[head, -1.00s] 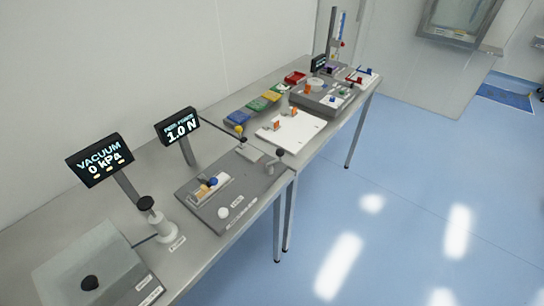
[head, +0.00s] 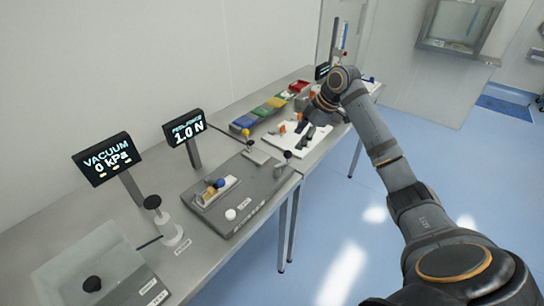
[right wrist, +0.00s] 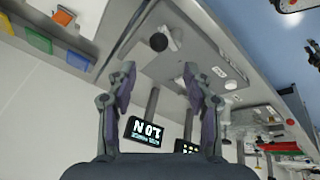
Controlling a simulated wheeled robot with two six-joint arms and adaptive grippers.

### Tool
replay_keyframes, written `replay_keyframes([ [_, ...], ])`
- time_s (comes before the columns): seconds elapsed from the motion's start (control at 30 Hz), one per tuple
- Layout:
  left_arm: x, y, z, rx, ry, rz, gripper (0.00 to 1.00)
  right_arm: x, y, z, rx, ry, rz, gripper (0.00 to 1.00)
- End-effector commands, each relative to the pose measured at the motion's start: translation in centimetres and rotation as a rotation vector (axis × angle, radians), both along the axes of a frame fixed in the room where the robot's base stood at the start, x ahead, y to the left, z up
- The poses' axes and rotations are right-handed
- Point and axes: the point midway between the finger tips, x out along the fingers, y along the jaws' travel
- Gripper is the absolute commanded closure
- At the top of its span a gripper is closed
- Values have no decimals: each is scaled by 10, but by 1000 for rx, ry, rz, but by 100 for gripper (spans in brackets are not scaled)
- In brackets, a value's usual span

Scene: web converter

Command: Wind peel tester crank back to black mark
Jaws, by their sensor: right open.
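The peel tester (head: 250,212) is a dark grey plate on the bench, with a "1.0 N" force display (head: 184,128) behind it. Its crank (head: 282,164) stands at the plate's far right end, topped by a dark knob. In the right wrist view the black crank knob (right wrist: 159,42) shows just beyond the gap between my fingertips, apart from both. My right gripper (head: 307,134) is open and empty, above the white board just past the crank; its two spread fingers (right wrist: 158,76) show in the right wrist view. I cannot make out the black mark. My left gripper is not in view.
A white board (head: 290,148) lies past the tester, with coloured bins (head: 262,110) behind it. A vacuum display (head: 106,160) and a black-knobbed post (head: 160,216) stand nearer. The blue floor (head: 325,215) to the bench's right is open.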

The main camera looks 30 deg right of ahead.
Motion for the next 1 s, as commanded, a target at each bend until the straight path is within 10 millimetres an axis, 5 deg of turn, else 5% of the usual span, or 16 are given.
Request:
replay_keyframes([
  [0.6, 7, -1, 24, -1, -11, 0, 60, 35, 23, -89, 5, 2, -5, 48],
  [1.0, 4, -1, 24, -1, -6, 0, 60, 38, 24, -97, 2, 1, -6, 54],
])
